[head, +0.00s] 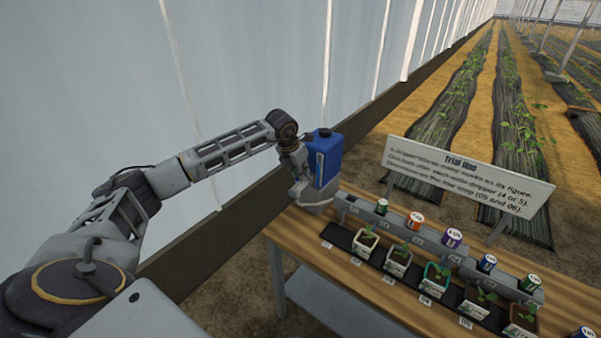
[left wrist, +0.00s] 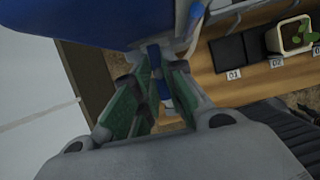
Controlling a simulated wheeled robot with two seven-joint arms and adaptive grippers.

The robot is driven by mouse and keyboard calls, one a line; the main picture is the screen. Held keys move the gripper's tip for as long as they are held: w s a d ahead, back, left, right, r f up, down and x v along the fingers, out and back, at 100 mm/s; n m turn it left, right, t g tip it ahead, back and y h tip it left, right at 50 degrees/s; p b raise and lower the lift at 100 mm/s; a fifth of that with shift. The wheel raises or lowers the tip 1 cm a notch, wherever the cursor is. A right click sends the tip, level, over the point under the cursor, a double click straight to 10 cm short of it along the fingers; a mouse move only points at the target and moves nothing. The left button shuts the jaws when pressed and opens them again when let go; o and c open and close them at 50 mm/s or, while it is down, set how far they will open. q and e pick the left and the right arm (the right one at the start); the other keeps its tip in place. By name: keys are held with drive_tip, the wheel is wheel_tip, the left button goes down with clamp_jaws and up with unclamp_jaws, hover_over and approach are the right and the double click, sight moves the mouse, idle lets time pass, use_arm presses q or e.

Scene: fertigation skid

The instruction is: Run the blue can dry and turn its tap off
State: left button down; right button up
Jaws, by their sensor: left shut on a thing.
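The blue can (head: 328,158) stands upright on a grey stand (head: 317,205) at the back left end of the bench, with a dark cap and a pale level strip on its side. My left gripper (head: 299,180) is beside the can's left side, low down. In the left wrist view the can (left wrist: 110,20) fills the top, and the gripper's green-padded fingers (left wrist: 160,95) are closed on a small blue part (left wrist: 154,56) under it, which looks like the tap. The fingers hide most of it, so its setting cannot be told. My right gripper is not in view.
A wooden bench (head: 375,290) carries a black strip with several potted seedlings (head: 398,262) and numbered tags. Behind them a grey rail (head: 400,226) holds several coloured drippers (head: 452,238). A "Trial line" sign (head: 465,175) stands behind. A pale wall is close behind my left arm.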

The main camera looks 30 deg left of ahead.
use_arm(q)
drive_tip(key=c, duration=1.5)
unclamp_jaws()
drive_tip(key=shift+v, duration=6.05)
